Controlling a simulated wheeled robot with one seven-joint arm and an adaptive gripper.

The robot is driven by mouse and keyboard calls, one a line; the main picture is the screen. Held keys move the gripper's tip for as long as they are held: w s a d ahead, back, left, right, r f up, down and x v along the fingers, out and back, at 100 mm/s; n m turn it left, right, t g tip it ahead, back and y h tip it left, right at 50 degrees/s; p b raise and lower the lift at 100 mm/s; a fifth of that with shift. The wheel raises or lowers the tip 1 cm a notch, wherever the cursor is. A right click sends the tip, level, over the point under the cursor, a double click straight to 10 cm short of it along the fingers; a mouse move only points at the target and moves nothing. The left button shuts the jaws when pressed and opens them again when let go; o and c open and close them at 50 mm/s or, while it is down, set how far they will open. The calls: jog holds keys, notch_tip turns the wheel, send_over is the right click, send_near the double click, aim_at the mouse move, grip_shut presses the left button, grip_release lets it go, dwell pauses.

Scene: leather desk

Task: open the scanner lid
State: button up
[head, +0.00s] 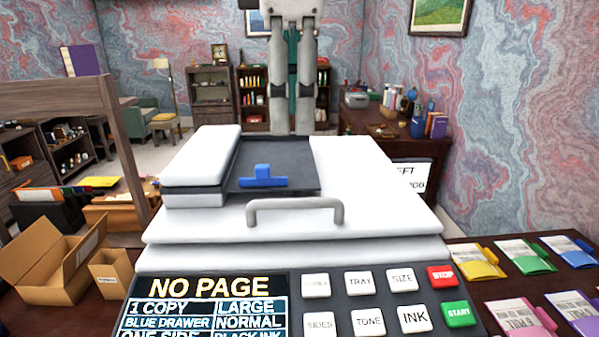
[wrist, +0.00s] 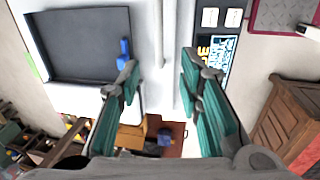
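The white scanner lid (head: 365,175) is down on the scanner body. A grey bar handle (head: 295,205) stands along its front edge. In the wrist view a pale bar (wrist: 157,35), which looks like this handle, runs up the picture between the lines of my two fingers, beyond the tips. My gripper (head: 291,130) shows at the top of the head view, fingers pointing down, behind the handle in the picture. In the wrist view my gripper (wrist: 163,68) is open and empty, its teal-padded fingers wide apart. I see no contact with the handle; the exact height is unclear.
A dark feeder tray (head: 305,165) with a blue T-shaped guide (head: 263,177) sits on the lid. The display (head: 205,305) reads "NO PAGE", beside a button panel (head: 385,305). Cardboard boxes (head: 60,265) stand at left; coloured packets (head: 475,262) lie at right.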

aim_at(293, 201)
jog(key=w+f, duration=0.1)
jog(key=f, duration=0.3)
jog(key=w+f, duration=0.1)
jog(key=f, duration=0.8)
jog(key=shift+w+f, duration=0.2)
jog(key=shift+w, duration=0.2)
grip_shut()
